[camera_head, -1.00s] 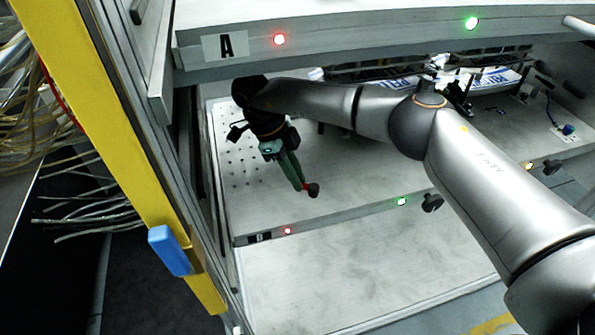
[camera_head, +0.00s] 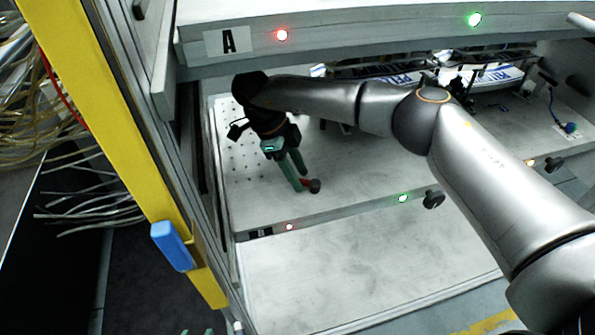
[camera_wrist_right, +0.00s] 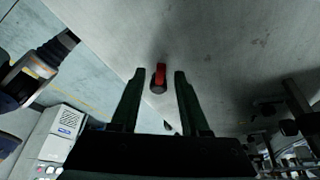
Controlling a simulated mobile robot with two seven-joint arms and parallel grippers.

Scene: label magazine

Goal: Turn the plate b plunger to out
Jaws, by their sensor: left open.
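A red lever with a black knob (camera_head: 308,182), apparently the plate b plunger, stands on the lower shelf plate (camera_head: 350,187). My right gripper (camera_head: 299,181) reaches down to it with green fingers. In the right wrist view the red lever (camera_wrist_right: 160,74) lies between the tips of the open fingers (camera_wrist_right: 160,75), with a gap showing on both sides. Whether it points in or out I cannot tell. My left gripper (camera_head: 197,332) shows only as green tips at the bottom edge, open, far from the lever.
The upper shelf marked A (camera_head: 228,41) overhangs my right arm. Black knobs (camera_head: 433,199) (camera_head: 553,165) stick out along the lower plate's front edge. A yellow post (camera_head: 110,120) with a blue block (camera_head: 171,246) stands left. A bare panel (camera_head: 350,265) lies below.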

